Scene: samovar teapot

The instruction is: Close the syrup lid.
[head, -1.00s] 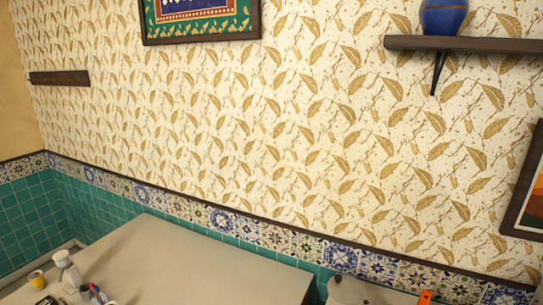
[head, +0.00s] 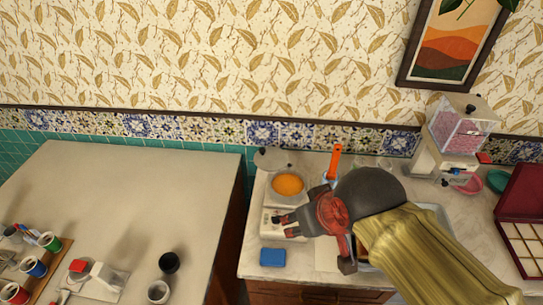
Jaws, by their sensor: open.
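No thing here is plainly labelled as syrup. A round pan of orange contents (head: 288,184) stands uncovered on a white appliance on the right counter. A grey round lid (head: 274,158) with a dark knob shows behind its upper left rim; I cannot tell whether it is hinged to the pan. A clear dispenser with pink contents (head: 462,132) stands at the back right, with a dark knob on top. My gripper (head: 284,225) is open and empty, pointing left, in front of and below the pan in the picture. My arm hides part of the counter.
A blue block (head: 272,257) lies near the counter's front edge. An orange-handled tool (head: 334,162) stands right of the pan. A dark red box (head: 522,225) sits open at far right. The left table (head: 130,200) holds cups and small items near its front; its back is bare.

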